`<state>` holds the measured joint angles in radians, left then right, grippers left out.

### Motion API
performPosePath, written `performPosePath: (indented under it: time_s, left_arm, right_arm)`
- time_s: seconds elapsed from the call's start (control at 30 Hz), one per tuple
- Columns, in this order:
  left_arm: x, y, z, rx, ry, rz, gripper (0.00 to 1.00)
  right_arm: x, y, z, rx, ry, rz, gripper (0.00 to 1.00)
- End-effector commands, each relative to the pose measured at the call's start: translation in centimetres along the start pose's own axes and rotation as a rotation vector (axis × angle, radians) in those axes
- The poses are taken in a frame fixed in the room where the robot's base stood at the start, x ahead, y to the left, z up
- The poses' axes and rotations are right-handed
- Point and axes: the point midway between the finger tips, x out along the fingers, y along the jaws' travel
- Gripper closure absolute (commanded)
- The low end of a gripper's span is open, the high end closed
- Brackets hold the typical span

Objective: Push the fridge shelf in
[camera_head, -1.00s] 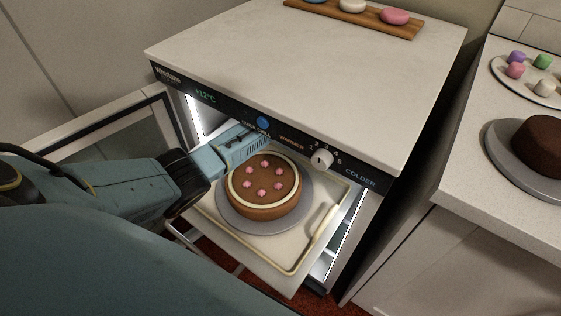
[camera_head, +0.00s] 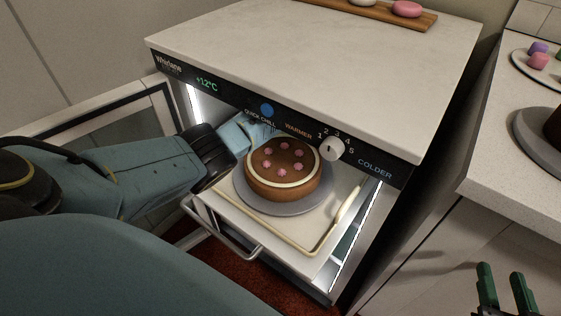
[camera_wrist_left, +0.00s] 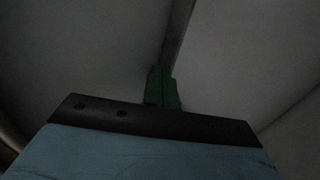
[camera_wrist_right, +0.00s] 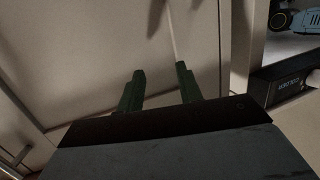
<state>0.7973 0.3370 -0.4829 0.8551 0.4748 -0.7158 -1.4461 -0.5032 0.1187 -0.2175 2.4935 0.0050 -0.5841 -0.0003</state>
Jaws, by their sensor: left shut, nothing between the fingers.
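The fridge shelf (camera_head: 303,238) is a cream tray with a raised rim and a front handle (camera_head: 226,237). It sticks partly out of the open fridge. A brown cake (camera_head: 284,186) with pink dots stands on a grey disc (camera_head: 245,199) on it. My left arm reaches into the fridge over the shelf's left side. Its fingers are hidden in the head view; in the left wrist view the left gripper (camera_wrist_left: 162,72) is shut and empty. My right gripper (camera_head: 505,280) is open and empty at the lower right; it also shows in the right wrist view (camera_wrist_right: 160,75).
The fridge top (camera_head: 320,60) bears a wooden board (camera_head: 385,14). The fridge door (camera_head: 135,115) stands open at left. A control panel with a knob (camera_head: 332,148) runs above the opening. A counter (camera_head: 490,175) stands at right.

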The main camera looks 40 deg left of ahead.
Motion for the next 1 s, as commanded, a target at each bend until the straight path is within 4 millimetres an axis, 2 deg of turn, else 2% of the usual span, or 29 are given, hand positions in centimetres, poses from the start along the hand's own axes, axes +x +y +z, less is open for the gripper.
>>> performPosePath:
  time_s: [0.2, 0.4, 0.6, 1.0]
  left_arm:
    - [0.7, -0.5, 0.1, -0.002, -0.001, 0.000, 1.00]
    - [1.0, -0.8, 0.2, -0.003, -0.002, 0.000, 1.00]
    - [1.0, -0.9, 0.2, -0.003, -0.002, 0.000, 1.00]
    - [1.0, -1.0, 0.2, -0.003, -0.002, 0.000, 1.00]
  right_arm:
    - [-0.2, -0.9, -4.2, 0.008, 0.270, -0.023, 0.64]
    - [-0.9, -1.2, -6.5, 0.013, 0.410, -0.033, 0.64]
    - [-1.2, -1.4, -7.3, 0.015, 0.459, -0.036, 0.64]
    - [-1.2, -1.4, -7.4, 0.015, 0.460, -0.036, 0.64]
